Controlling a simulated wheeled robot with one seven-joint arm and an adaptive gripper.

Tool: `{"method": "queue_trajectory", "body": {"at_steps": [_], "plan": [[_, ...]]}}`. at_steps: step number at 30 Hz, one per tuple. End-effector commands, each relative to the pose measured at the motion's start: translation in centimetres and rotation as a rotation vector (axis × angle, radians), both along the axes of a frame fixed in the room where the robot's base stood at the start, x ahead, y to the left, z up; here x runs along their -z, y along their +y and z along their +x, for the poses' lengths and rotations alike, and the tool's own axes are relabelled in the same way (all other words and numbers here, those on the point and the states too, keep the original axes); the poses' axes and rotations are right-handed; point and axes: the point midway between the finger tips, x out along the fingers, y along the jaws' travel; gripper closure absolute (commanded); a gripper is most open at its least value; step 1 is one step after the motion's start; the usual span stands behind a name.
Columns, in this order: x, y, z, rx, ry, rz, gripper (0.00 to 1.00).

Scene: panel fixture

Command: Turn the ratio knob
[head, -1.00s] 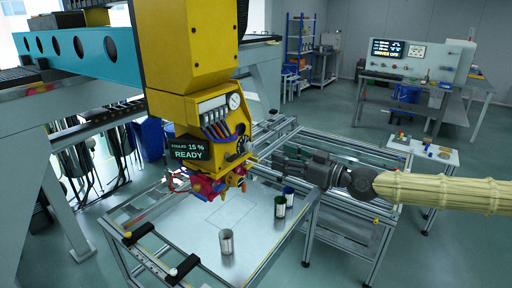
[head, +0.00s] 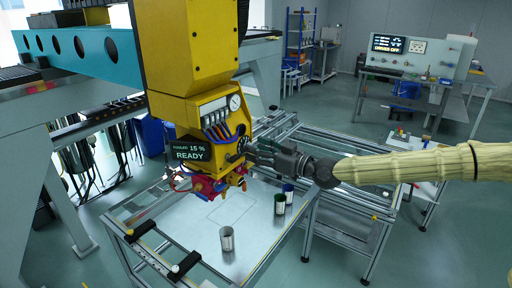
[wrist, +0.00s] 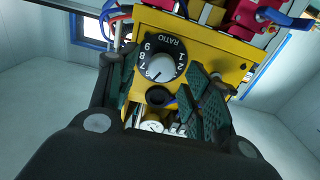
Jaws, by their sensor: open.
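The ratio knob is a round black dial with white numbers and a pale centre (wrist: 161,66), on the yellow machine head (wrist: 190,28). It shows upside down in the wrist view, between and just beyond my fingertips. In the head view the knob (head: 243,146) is at the right side of the yellow head, partly hidden by my fingers. My gripper (head: 256,152) reaches it from the right. In the wrist view my gripper (wrist: 160,85) is open, one textured finger on each side of the dial. Whether a finger touches the knob, I cannot tell.
A display (head: 191,150) reading "15 % READY" hangs left of the knob. Hoses, a gauge (head: 235,102) and a red tool (head: 203,184) crowd the head.

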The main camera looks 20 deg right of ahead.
Motion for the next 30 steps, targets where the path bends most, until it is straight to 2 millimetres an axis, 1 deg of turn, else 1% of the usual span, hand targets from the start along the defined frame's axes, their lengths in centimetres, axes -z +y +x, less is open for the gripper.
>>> {"method": "queue_trajectory", "body": {"at_steps": [6, 15, 20, 21, 23, 30], "plan": [[0.03, 0.64, 0.71, -0.001, 0.001, 0.001, 0.51], [0.03, 0.68, 0.79, 0.000, 0.000, 0.001, 0.51], [0.03, 0.69, 0.78, -0.001, 0.001, 0.001, 0.80], [0.03, 0.68, 0.79, 0.000, 0.000, 0.000, 0.87], [0.03, 0.67, 0.79, 0.000, 0.000, 0.000, 0.96], [0.24, 0.65, 0.81, 0.000, 0.008, 0.012, 0.96]]}}
